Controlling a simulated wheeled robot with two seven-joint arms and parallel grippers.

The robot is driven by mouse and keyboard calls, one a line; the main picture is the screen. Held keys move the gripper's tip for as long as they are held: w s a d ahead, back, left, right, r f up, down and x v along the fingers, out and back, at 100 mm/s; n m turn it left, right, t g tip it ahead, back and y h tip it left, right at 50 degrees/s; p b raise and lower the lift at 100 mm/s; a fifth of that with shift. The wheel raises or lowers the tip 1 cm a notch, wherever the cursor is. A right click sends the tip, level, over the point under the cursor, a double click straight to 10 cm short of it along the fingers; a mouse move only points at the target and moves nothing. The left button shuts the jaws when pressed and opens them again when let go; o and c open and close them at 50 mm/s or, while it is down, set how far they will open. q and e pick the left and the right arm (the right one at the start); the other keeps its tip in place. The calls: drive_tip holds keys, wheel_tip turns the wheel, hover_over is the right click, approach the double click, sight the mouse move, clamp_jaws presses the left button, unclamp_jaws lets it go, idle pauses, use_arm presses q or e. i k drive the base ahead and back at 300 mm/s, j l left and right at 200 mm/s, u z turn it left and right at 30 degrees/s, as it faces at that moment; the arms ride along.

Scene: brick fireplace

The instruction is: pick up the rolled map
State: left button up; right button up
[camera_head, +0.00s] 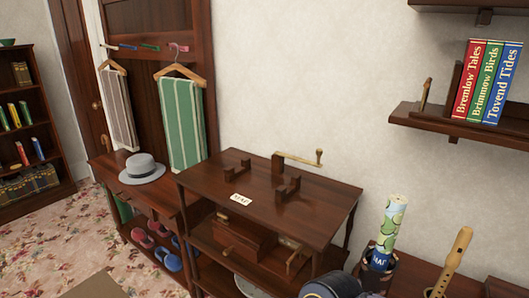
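The rolled map (390,222) is an upright cream tube with green and blue patches at the lower right of the head view. Its lower end stands in a dark holder (379,262) with a blue label, so that end is hidden. A dark wooden table (215,185) stands to its left, with a small white card (241,198) near its front edge that seems to read MAP. Two notched wooden cradles (287,189) stand on this tabletop, with nothing lying across them. Neither of my grippers is in view.
A wooden recorder (455,258) stands right of the map. A dark round object (330,286) is at the bottom edge, left of it. A wall shelf with books (490,85) hangs above. A grey hat (142,168) and hanging towels (180,122) are at the left.

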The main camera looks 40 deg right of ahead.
sight(395, 213)
drive_tip(key=z, duration=1.85)
drive_tip(key=i+j+z, duration=0.15)
drive_tip(key=j, duration=0.25)
drive_tip(key=j+z, duration=0.1)
drive_tip(key=j, duration=0.35)
